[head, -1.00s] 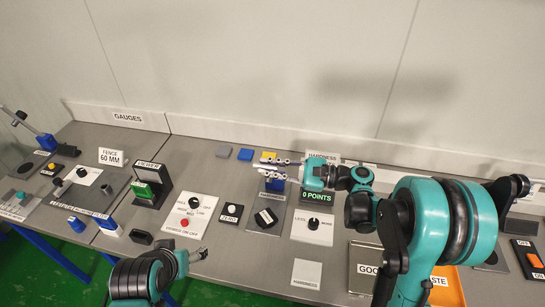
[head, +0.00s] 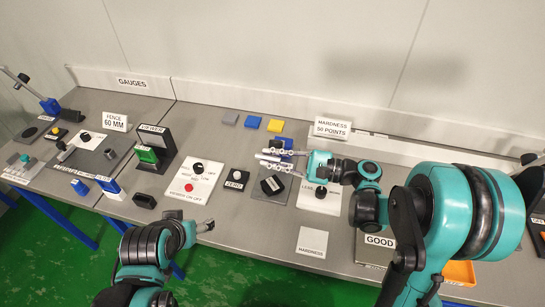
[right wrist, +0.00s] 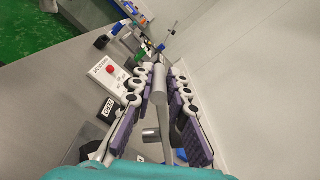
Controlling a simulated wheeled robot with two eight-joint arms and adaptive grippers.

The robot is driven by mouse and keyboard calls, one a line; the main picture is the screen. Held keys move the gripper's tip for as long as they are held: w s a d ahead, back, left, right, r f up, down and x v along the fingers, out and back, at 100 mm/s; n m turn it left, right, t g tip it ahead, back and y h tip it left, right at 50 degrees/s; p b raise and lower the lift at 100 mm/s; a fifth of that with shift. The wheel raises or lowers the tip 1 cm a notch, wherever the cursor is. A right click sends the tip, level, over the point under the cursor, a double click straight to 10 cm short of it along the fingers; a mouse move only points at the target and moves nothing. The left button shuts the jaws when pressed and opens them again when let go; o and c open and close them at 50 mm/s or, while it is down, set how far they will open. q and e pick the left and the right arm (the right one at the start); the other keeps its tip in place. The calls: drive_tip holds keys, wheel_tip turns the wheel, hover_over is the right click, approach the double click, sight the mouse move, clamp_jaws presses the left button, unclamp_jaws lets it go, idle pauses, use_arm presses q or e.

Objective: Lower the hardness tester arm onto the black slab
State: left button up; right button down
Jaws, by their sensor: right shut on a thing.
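The black slab (head: 272,186) lies on a dark grey base plate in front of the blue hardness tester post (head: 287,142) in the head view. My right gripper (head: 272,159) is just above and behind the slab in the picture. In the right wrist view, a grey cylindrical bar, the tester arm (right wrist: 159,84), lies between the purple-padded fingers, which are shut on it. The fingers hide much of the tester arm in the head view. Whether it touches the slab cannot be told. My left gripper (head: 204,227) is low at the bench's front edge, its fingers unclear.
A ZERO button (head: 236,179) and a white panel with a black knob and red button (head: 189,187) stand left of the slab. A knob panel (head: 321,199) is close on its right, partly behind my right gripper. A white HARDNESS card (head: 312,241) lies in front.

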drive_tip(key=c, duration=1.5)
unclamp_jaws()
drive_tip(key=v, duration=1.2)
